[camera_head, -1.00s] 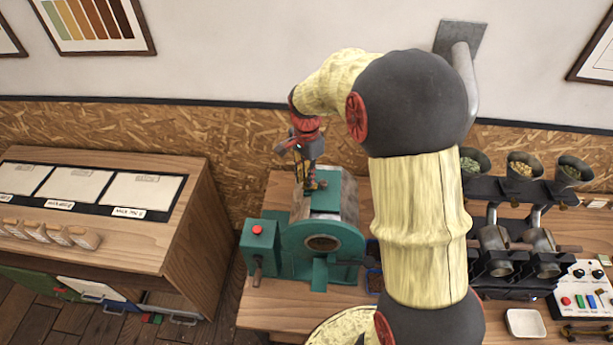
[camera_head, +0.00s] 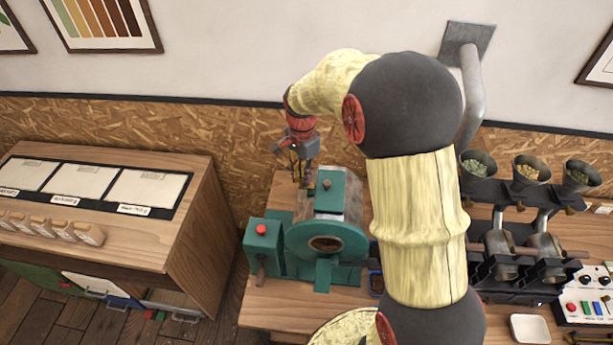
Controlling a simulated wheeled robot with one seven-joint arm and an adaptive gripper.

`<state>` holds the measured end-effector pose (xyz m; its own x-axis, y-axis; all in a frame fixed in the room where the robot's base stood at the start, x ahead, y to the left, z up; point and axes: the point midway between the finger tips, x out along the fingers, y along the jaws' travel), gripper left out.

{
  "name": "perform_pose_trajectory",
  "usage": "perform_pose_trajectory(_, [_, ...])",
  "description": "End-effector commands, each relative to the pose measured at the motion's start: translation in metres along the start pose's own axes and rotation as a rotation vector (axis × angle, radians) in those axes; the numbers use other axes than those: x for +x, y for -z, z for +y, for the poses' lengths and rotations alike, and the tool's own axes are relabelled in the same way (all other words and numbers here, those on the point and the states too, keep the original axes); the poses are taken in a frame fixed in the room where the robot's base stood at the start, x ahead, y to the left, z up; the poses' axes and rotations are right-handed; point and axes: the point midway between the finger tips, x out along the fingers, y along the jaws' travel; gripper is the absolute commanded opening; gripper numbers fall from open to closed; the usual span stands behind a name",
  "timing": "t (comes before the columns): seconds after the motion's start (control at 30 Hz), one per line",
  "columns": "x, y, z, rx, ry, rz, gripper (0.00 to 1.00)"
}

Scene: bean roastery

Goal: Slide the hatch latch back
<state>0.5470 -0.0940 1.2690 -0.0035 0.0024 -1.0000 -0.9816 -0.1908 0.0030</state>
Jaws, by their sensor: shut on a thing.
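The green roaster (camera_head: 326,243) stands on the wooden bench with its round front opening facing me. Its green top hatch (camera_head: 329,202) lies flat and carries a small brownish knob (camera_head: 327,184). My gripper (camera_head: 304,180) points down at the left edge of the hatch, left of the knob. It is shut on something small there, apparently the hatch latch. The fingers cover the latch, and the view is too small to show its shape or position clearly.
A green box with a red button (camera_head: 261,230) stands left of the roaster. Funnels with beans (camera_head: 529,171) are on a dark rack at right. A wooden cabinet (camera_head: 130,210) stands at left. The wall is close behind my gripper.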

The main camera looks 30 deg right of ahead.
Motion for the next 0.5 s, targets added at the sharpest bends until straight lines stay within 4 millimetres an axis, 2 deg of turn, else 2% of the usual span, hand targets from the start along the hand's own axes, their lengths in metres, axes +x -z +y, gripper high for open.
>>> perform_pose_trajectory(0.03, [-0.0033, 0.0006, -0.0021, 0.0, 0.007, 0.003, 0.0])
perform_pose_trajectory(0.07, [-0.0035, 0.0007, -0.0022, 0.0, 0.007, 0.003, 0.17])
perform_pose_trajectory(0.37, [-0.0024, 0.0008, -0.0013, -0.001, 0.005, 0.002, 0.34])
perform_pose_trajectory(0.5, [-0.002, 0.0008, -0.001, -0.001, 0.004, 0.002, 0.35])
